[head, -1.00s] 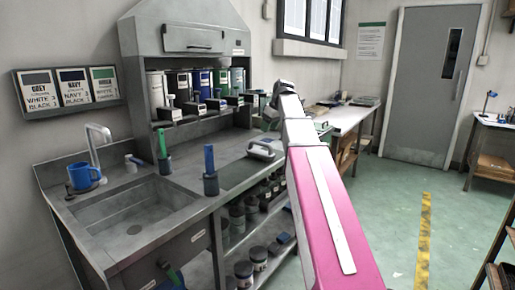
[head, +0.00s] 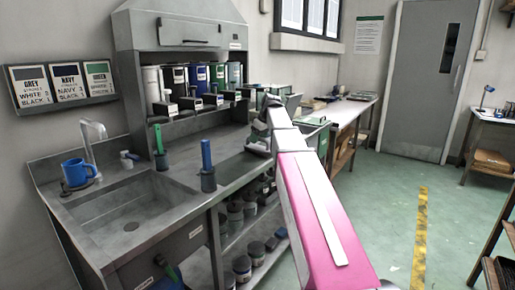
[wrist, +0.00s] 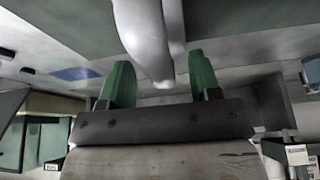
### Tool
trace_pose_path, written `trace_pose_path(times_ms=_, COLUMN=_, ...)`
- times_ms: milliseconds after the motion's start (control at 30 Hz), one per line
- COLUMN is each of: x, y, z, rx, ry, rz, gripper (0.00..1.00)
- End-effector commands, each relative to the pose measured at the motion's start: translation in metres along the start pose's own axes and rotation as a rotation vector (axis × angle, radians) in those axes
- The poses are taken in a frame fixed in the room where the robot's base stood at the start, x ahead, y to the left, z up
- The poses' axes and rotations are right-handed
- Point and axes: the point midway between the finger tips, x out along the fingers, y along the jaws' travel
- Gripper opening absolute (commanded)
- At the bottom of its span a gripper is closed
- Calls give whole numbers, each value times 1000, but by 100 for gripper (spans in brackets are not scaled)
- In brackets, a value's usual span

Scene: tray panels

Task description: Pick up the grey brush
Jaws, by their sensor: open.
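The grey brush (head: 257,147) lies on the counter beside the dark green panel, partly hidden by my arm in the head view. In the wrist view its pale grey handle (wrist: 146,38) comes down from the top edge and ends between my fingertips. My gripper (wrist: 161,82) is open, with one green finger on each side of the handle. Gaps show between the handle and both fingers, though the right one is narrow. I cannot tell the handle's depth relative to the fingers.
A blue-handled brush (head: 207,155) and a green-handled brush (head: 159,140) stand upright in holders near the sink (head: 125,212). Several cans (head: 197,76) line the shelf above the counter. Jars sit on the shelves below.

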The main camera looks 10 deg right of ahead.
Motion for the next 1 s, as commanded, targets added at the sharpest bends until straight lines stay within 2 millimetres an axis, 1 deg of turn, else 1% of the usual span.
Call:
trace_pose_path(times_ms=33, x=7, y=0, z=0, rx=0, ry=-1, rz=-1, gripper=57)
trace_pose_path(times_ms=100, x=12, y=0, z=0, rx=0, ry=-1, rz=-1, gripper=57)
trace_pose_path(times_ms=333, x=14, y=0, z=0, rx=-1, ry=0, rz=0, gripper=57)
trace_pose_path(times_ms=367, x=14, y=0, z=0, rx=-1, ry=0, rz=0, gripper=51)
trace_pose_path(times_ms=400, x=14, y=0, z=0, rx=-1, ry=0, rz=0, gripper=38)
trace_pose_path(times_ms=467, x=14, y=0, z=0, rx=-1, ry=0, rz=0, gripper=18)
trace_pose_path(times_ms=500, x=14, y=0, z=0, rx=-1, ry=0, rz=0, gripper=5)
trace_pose_path(times_ms=533, x=14, y=0, z=0, rx=-1, ry=0, rz=0, gripper=1)
trace_pose_path(times_ms=833, x=13, y=0, z=0, rx=-1, ry=0, rz=0, gripper=1)
trace_pose_path(times_ms=1000, x=7, y=1, z=-3, rx=-1, ry=1, rz=1, gripper=1)
